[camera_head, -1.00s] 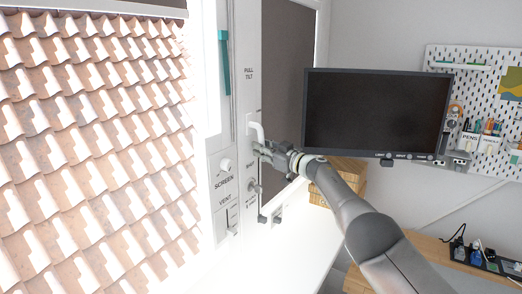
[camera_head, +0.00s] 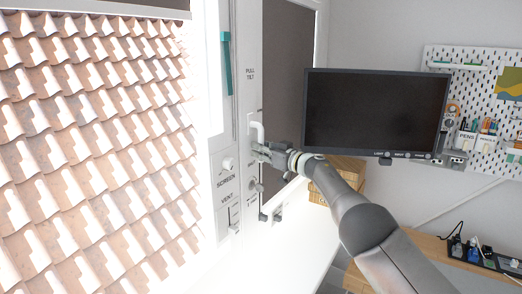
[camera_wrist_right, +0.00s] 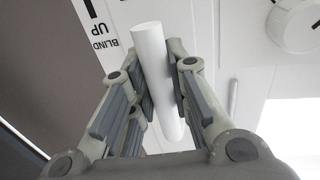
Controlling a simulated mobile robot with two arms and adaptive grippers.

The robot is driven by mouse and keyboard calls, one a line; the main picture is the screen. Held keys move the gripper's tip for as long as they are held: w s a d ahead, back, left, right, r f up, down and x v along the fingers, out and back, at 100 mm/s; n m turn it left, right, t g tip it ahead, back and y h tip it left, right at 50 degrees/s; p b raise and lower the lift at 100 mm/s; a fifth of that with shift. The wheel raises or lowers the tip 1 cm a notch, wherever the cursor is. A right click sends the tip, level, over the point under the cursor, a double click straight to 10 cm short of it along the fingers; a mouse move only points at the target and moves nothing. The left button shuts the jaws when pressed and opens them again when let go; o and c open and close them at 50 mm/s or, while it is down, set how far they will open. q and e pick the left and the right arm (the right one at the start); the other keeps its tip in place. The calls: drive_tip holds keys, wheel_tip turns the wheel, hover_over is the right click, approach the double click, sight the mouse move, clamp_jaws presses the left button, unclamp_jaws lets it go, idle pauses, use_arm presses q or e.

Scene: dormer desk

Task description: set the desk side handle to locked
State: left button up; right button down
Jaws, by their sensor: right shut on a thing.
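The white handle (camera_head: 259,132) is on the panel of the window frame, left of the monitor. Its bent upper part shows, and its grip points down. My right gripper (camera_head: 260,150) is at the lower part of this grip. In the right wrist view the handle (camera_wrist_right: 152,60) is a smooth white bar running between the two fingers of my right gripper (camera_wrist_right: 158,80). The pads lie against the bar on both sides, so the gripper is shut on it. The handle's base is hidden in the wrist view. My left gripper is not in view.
The panel also has a round screen knob (camera_head: 227,164), a vent slider (camera_head: 234,217), another knob (camera_head: 255,185) below my gripper and a teal strip (camera_head: 226,63). The monitor (camera_head: 375,112) is close on the right. Wooden boxes (camera_head: 346,170) stand behind my arm. The white desk below is mostly clear.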

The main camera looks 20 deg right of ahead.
sight(252, 119)
drive_tip(key=shift+f, duration=0.1)
idle(0.3)
drive_tip(key=c, duration=1.3)
unclamp_jaws()
drive_tip(key=shift+a, duration=0.1)
drive_tip(key=shift+c, duration=0.2)
drive_tip(key=shift+r, duration=0.2)
wheel_tip(252, 119, up, 10)
drive_tip(key=shift+f, duration=0.15)
drive_tip(key=shift+s+f, duration=0.1)
